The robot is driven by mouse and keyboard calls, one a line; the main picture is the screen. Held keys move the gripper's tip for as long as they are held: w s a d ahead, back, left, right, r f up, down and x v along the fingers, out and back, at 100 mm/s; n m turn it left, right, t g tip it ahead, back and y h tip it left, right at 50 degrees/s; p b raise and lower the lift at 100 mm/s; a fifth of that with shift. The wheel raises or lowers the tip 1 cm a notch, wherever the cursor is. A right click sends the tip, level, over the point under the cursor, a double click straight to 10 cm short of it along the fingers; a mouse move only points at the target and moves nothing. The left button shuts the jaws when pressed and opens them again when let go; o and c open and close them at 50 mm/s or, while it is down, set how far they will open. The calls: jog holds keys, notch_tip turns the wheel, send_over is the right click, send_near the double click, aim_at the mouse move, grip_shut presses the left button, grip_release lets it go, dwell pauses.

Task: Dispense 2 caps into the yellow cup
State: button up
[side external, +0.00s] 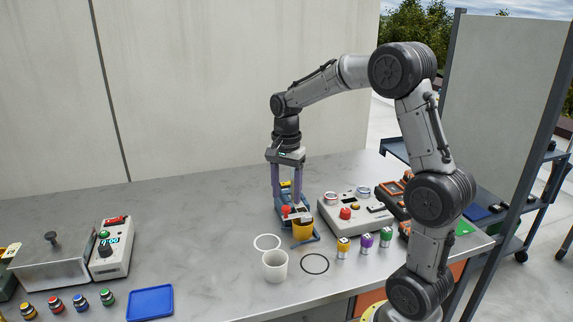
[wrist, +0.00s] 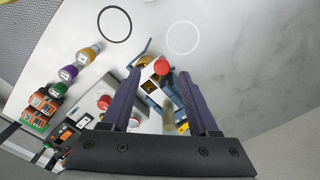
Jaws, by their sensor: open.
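A blue dispenser (side external: 284,218) with a red button (side external: 286,210) stands on the grey table. In the wrist view, the red button (wrist: 162,67) shows between my fingers. The yellow cup (side external: 303,232) stands at the front of the dispenser, under its outlet. In the wrist view only a part of the cup (wrist: 143,61) shows, beside my left-hand finger. My gripper (side external: 287,202) points down over the dispenser, open, with one purple finger on either side of it. Whether a finger touches it, I cannot tell. The cup's inside is not clear.
A white cup (side external: 275,267) stands in front, near a white ring (side external: 267,242) and a black ring (side external: 315,264). A control box (side external: 334,215) and several small jars (side external: 366,241) are at the right. A blue tray (side external: 150,302) lies front left. The table's left middle is clear.

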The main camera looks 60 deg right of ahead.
aim_at(286, 207)
notch_tip(286, 207, up, 10)
dwell(0.3)
dwell(0.7)
notch_tip(286, 207, down, 14)
jog(key=shift+w+d+r, duration=0.1)
jog(key=shift+d, duration=0.05)
dwell(0.5)
jog(key=shift+c, duration=0.2)
grip_shut()
jog(key=shift+w, duration=0.1)
dwell(1.1)
